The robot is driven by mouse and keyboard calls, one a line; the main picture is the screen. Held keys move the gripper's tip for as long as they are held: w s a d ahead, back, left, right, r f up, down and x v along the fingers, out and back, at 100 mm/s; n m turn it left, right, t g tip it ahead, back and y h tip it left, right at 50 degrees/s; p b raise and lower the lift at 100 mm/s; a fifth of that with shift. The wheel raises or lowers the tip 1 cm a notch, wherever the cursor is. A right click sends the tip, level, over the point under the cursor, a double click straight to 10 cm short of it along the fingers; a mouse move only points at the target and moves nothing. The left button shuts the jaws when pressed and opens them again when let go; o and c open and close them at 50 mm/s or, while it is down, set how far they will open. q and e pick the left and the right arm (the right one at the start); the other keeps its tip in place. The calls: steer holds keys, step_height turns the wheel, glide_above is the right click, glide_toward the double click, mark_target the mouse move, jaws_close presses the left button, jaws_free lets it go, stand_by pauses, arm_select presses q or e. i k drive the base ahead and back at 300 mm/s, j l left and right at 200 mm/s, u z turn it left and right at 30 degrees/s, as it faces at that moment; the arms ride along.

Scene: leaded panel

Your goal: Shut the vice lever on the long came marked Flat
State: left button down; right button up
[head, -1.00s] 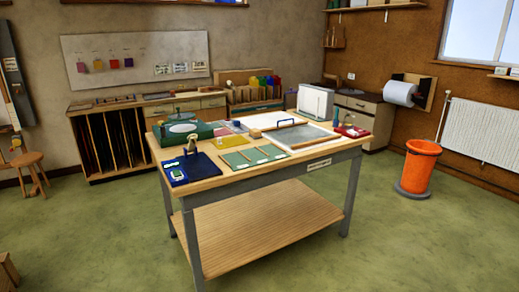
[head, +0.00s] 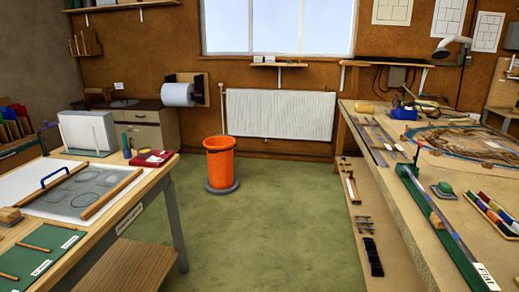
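On the workbench at the right, a long grey came (head: 440,222) lies along a green strip (head: 411,194). A white label reading "FLAT" (head: 486,276) is at its near end, by the lower right picture edge. At the far end of the strip stands a small dark upright piece (head: 417,154). It may be the vice lever, but it is too small to tell, and so is whether it is open or shut. A small wooden block (head: 437,220) sits beside the came. Neither of my grippers is in view.
The right workbench (head: 408,250) also holds a leaded panel (head: 470,143), a tray of coloured pieces (head: 494,215) and other strips (head: 376,142). An orange bin (head: 220,165) stands by the radiator (head: 282,114). Green floor (head: 265,235) is clear between the left table (head: 118,222) and the workbench.

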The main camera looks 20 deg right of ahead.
mark_target(420, 144)
steer(key=i+l+z, duration=0.2)
steer(key=i+z, duration=0.3)
steer(key=i, duration=0.3)
steer(key=i+j+z, duration=0.1)
steer(key=i+z, duration=0.35)
steer(key=i, duration=0.3)
steer(key=i+z, duration=0.25)
steer(key=i, duration=0.3)
steer(key=i+j+z, duration=0.2)
steer(key=i, duration=0.3)
steer(key=i+z, duration=0.2)
steer(key=z, duration=0.25)
steer(key=i+z, duration=0.15)
steer(key=z, duration=0.3)
steer(key=i+j+z, duration=0.1)
steer(key=z, duration=0.35)
steer(key=i+z, duration=0.2)
steer(key=z, duration=0.25)
steer(key=i+j+z, duration=0.1)
steer(key=z, duration=0.35)
steer(key=i+j+z, duration=0.15)
steer(key=z, duration=0.3)
steer(key=i+j+z, duration=0.2)
steer(key=z, duration=0.25)
